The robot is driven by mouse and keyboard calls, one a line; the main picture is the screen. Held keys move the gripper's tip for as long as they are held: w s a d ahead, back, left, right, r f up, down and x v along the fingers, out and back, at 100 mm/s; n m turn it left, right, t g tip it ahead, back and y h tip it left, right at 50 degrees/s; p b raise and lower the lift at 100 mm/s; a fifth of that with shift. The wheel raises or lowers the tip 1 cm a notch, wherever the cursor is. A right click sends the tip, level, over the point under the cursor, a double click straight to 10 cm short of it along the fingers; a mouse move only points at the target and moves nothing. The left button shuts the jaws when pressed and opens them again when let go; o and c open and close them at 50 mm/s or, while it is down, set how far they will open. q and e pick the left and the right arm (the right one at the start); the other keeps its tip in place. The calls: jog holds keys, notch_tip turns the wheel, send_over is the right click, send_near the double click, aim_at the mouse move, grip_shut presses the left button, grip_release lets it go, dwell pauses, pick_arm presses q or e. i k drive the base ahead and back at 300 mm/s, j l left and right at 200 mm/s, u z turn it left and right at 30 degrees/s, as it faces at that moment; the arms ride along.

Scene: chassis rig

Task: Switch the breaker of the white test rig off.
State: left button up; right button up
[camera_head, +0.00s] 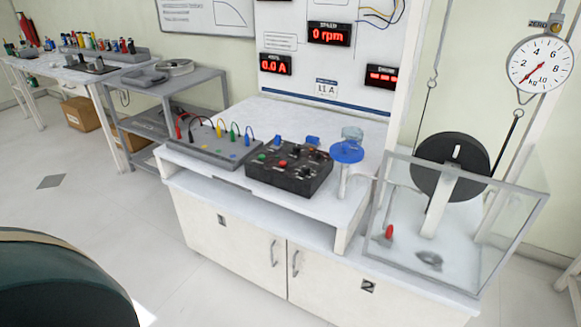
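The white test rig (230,245) is a bench with cabinet doors and a tall white back panel (335,60). Red displays on the panel read 0 rpm (329,34) and 0.0 A (275,64). A black control box (315,181) with several knobs and red and green buttons sits on the worktop. A grey terminal block (213,150) with coloured plugs and leads is left of it. A red upright handle (389,232) stands inside the clear guard at the right. I cannot tell which part is the breaker, or its position. Neither gripper is in view.
A clear-walled guard (455,285) surrounds a black wheel (450,165) at the rig's right; a round dial scale (540,64) hangs above. A blue-topped stand (346,152) is beside the control box. Grey shelving (165,90) is at left. The floor (90,215) in front is partly clear.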

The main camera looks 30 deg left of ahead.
aim_at(277, 137)
jog(key=i+j+u, duration=0.2)
jog(key=u, duration=0.3)
jog(key=i+j+u, duration=0.15)
jog(key=u, duration=0.35)
jog(key=i+z, duration=0.1)
jog(key=z, duration=0.5)
jog(key=j+z, duration=0.35)
jog(key=j, duration=0.15)
jog(key=j+z, duration=0.4)
jog(key=j, duration=0.6)
jog(key=k+j+z, duration=0.15)
jog(key=j, duration=0.4)
